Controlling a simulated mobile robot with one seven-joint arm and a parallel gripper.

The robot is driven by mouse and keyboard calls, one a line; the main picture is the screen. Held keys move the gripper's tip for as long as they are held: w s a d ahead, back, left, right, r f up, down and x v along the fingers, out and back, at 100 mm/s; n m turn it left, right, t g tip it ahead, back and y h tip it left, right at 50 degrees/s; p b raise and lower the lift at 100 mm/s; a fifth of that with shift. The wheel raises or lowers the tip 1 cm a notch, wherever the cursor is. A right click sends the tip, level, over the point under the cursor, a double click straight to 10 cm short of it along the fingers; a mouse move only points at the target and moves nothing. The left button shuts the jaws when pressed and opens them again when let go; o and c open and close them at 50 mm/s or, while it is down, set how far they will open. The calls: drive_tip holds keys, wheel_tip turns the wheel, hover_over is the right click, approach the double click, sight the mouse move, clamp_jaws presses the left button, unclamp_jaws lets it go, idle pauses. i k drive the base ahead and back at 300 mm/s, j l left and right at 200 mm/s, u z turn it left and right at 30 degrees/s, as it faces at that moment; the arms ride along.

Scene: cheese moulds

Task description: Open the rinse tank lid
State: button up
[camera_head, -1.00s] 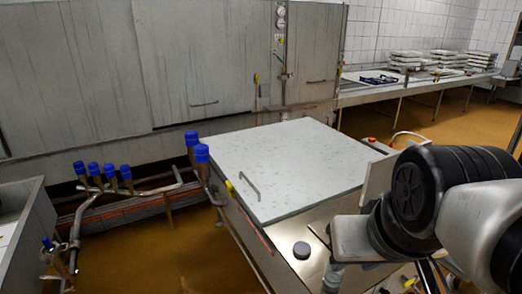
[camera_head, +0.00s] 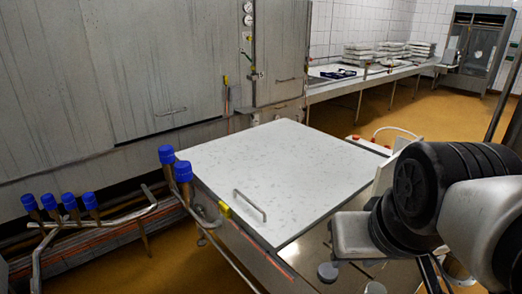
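The rinse tank has a flat, pale speckled lid (camera_head: 285,165) that lies level over its top. A thin metal bar handle (camera_head: 249,204) is fixed on the lid near its left front edge. The lid looks shut, and no gap shows under it. My arm (camera_head: 420,205) comes in from the right edge and covers the area beside the lid's right front corner. My gripper cannot be made out in this view, so its opening is not shown.
Pipes with several blue caps (camera_head: 175,165) stand close to the tank's left side. Steel cabinets (camera_head: 150,70) line the back wall. A long bench (camera_head: 375,78) with stacked white moulds (camera_head: 390,52) is at the back right. Brown floor (camera_head: 430,110) is open behind the tank's right.

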sight(281, 178)
drive_tip(key=i+j+z, duration=0.1)
drive_tip(key=j, duration=0.25)
drive_tip(key=i+j+z, duration=0.15)
drive_tip(key=j, duration=0.2)
drive_tip(key=i+j+z, duration=0.1)
drive_tip(key=j, duration=0.25)
drive_tip(key=i+j, duration=0.15)
drive_tip(key=j, duration=0.15)
drive_tip(key=i+j, duration=0.2)
drive_tip(key=i+j+z, duration=0.1)
drive_tip(key=j, duration=0.35)
drive_tip(key=i, duration=0.05)
